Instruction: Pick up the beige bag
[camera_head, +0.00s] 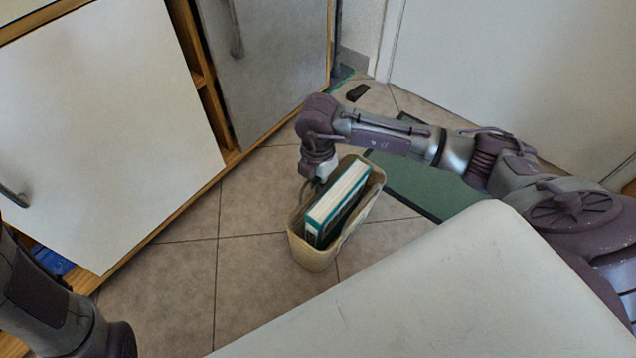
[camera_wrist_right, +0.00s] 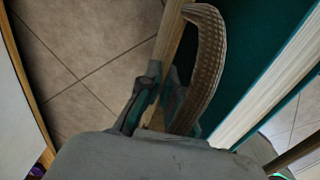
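The beige bag (camera_head: 313,255) stands on the tiled floor in the head view, with a white and teal book-like block (camera_head: 338,203) inside it. My right gripper (camera_head: 322,182) is at the bag's far left rim, pointing down; its fingertips are partly hidden there. In the right wrist view my right gripper (camera_wrist_right: 163,95) has one finger on each side of the bag's rim (camera_wrist_right: 170,35), close against it. The bag's braided handle (camera_wrist_right: 208,62) arches beside the fingers. My left arm shows at the lower left of the head view; its gripper is out of sight.
A white cabinet (camera_head: 100,130) with a wooden frame stands at the left, and a grey door (camera_head: 265,60) behind. A green mat (camera_head: 425,185) lies right of the bag. A pale surface (camera_head: 450,295) fills the lower right. Bare floor (camera_head: 190,270) lies left of the bag.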

